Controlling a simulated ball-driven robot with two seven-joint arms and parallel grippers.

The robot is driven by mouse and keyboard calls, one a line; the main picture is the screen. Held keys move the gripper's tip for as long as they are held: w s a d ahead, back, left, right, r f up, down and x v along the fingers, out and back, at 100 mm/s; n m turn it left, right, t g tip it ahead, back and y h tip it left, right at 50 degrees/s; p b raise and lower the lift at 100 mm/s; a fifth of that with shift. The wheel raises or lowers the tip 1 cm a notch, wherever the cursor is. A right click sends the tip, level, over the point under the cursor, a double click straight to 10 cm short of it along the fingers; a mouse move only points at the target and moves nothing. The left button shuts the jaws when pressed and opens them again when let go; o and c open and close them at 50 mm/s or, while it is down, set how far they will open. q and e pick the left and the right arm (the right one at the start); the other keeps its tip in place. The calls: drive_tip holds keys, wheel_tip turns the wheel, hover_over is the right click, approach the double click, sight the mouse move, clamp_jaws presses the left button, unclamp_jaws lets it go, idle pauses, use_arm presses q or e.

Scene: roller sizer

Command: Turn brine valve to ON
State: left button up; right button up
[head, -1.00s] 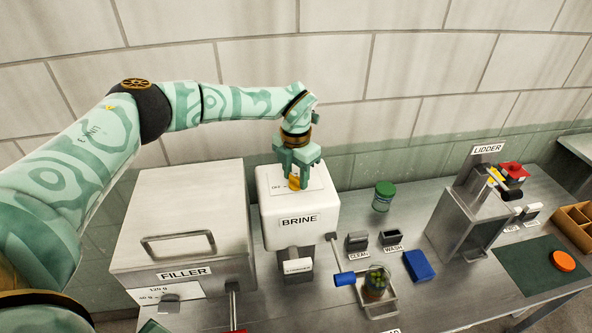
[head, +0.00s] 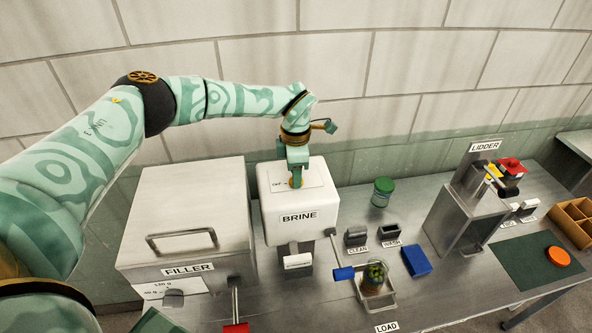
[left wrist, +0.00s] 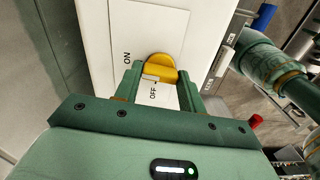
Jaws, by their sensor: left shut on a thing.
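The brine unit (head: 275,218) is a white box labelled BRINE with a white plate on top. The yellow brine valve knob (left wrist: 158,66) sits on that plate, between ON and OFF lettering in the left wrist view. A pale mark shows at the knob's edge near the OFF lettering. My left gripper (head: 296,183) points down from above and is shut on the knob, one finger on each side. The fingers hide part of the knob in the head view (head: 297,181).
The steel filler (head: 190,215) stands close on the left. A jar with green contents (head: 376,278) is in a tray at the front, near a blue handle (head: 344,273). A green-lidded container (head: 383,191) stands to the right, with the lidder (head: 465,217) beyond.

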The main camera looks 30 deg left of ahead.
use_arm(q)
drive_tip(key=shift+w+r, duration=0.1)
drive_tip(key=shift+r, duration=0.05)
idle(0.3)
drive_tip(key=o, duration=1)
wheel_tip(320, 180, up, 16)
drive_tip(key=b, duration=0.3)
drive_tip(key=shift+a+r+b, duration=0.1)
drive_tip(key=shift+b, duration=0.2)
